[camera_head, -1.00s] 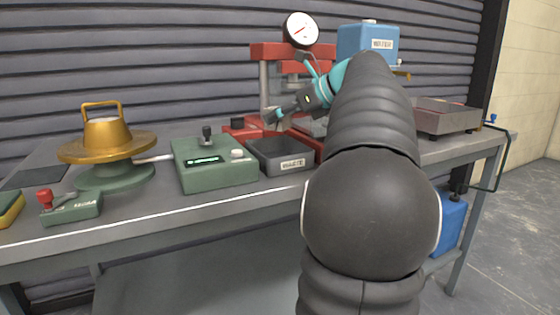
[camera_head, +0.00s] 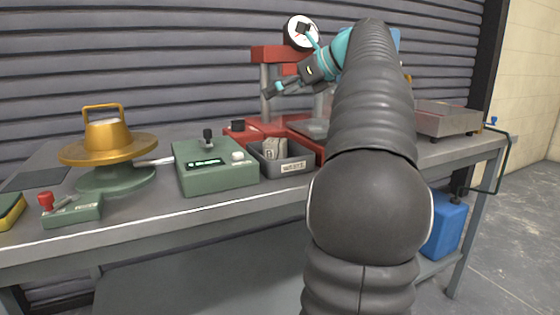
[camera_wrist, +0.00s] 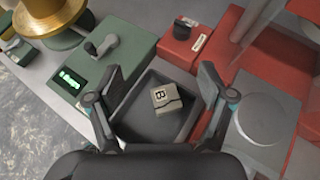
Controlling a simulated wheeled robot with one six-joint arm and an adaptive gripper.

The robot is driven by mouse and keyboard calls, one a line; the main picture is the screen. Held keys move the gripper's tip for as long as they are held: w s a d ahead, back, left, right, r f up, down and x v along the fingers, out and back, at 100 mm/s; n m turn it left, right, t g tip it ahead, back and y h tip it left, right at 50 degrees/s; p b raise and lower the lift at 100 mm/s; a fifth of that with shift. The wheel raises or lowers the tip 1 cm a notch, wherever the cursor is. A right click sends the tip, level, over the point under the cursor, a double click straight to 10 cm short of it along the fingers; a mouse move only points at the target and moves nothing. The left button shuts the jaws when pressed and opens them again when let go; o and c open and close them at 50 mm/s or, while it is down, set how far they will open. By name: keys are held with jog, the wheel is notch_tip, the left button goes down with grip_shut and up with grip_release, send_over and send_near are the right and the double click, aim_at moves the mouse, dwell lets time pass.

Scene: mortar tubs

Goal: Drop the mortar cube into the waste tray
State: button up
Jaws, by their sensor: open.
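The mortar cube (camera_head: 273,149) is a pale grey block inside the dark grey waste tray (camera_head: 294,166), which carries a label reading "WASTE" on its front. In the wrist view the cube (camera_wrist: 167,100) shows a letter "B" and a dark crack, and it lies in the tray (camera_wrist: 138,123), tilted, near the right wall. My gripper (camera_head: 272,91) is above the tray, clear of the cube. In the wrist view its two fingers (camera_wrist: 148,88) are spread wide with nothing between them, to either side of the tray.
A green control box (camera_head: 215,166) stands left of the tray. A red press (camera_head: 270,55) with a dial gauge rises behind it. A brass flow table (camera_head: 108,150) and a small green switch box (camera_head: 72,211) are at left. A metal tray (camera_head: 447,119) is at right.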

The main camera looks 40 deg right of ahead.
jog(key=shift+r, duration=1.9)
